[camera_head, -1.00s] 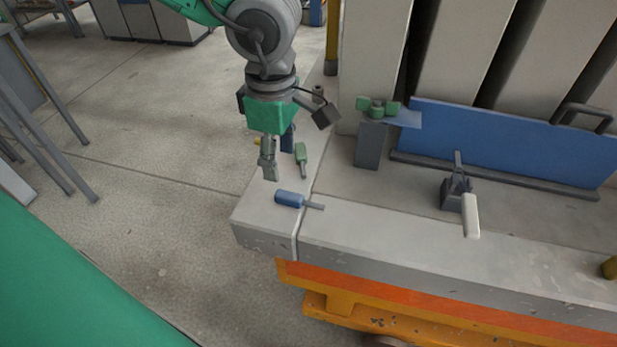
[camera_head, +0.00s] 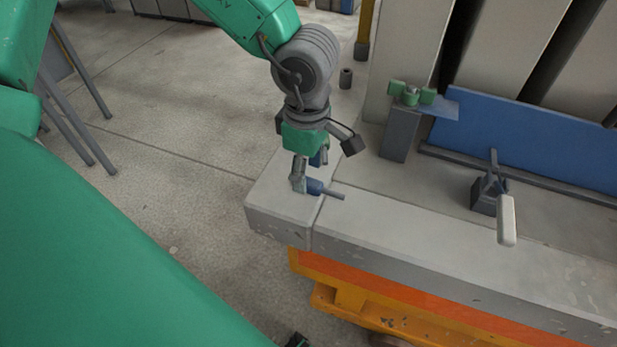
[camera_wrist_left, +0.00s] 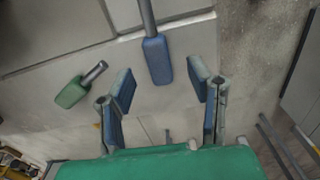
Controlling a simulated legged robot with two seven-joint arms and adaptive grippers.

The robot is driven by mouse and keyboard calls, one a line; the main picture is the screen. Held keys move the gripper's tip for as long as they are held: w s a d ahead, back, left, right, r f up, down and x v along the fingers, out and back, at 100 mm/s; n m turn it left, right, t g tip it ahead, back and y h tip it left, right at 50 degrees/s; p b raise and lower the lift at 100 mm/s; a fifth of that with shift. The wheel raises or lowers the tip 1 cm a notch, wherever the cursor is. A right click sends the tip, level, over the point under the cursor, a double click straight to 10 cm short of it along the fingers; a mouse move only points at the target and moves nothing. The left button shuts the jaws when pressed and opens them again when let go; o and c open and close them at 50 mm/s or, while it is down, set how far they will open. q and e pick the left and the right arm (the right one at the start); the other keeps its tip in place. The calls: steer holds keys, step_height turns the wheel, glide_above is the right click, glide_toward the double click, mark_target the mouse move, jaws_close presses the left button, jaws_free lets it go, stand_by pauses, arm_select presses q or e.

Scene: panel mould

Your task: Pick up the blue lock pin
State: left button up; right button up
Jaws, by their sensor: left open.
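The blue lock pin (camera_head: 316,187) lies on the near left corner of the pale concrete slab, its grey shaft pointing right in the head view. My left gripper (camera_head: 306,184) is low over the slab at the pin's blue handle, partly covering it. In the left wrist view the blue lock pin (camera_wrist_left: 157,62) shows with its handle end between and just ahead of the open fingertips (camera_wrist_left: 162,78). Both fingers stand apart from the handle there, with nothing held. My right gripper is not in view.
A green-handled pin (camera_wrist_left: 73,92) lies left of the fingers in the wrist view. A grey post with a green clamp (camera_head: 410,96), a blue panel (camera_head: 540,140) and a toggle clamp with a white handle (camera_head: 506,218) stand farther right on the slab (camera_head: 440,240).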

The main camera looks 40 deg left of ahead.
mark_target(309, 181)
arm_select(q)
step_height(309, 181, down, 3)
steer(key=shift+w+f+b, duration=0.1)
steer(key=shift+w+b, duration=0.05)
steer(key=shift+b, duration=0.3)
steer(key=shift+d+f, duration=0.15)
steer(key=shift+d, duration=0.25)
steer(key=c, duration=0.6)
jaws_close()
steer(key=shift+a, duration=0.2)
steer(key=shift+a+r, duration=0.1)
steer(key=shift+r, duration=0.1)
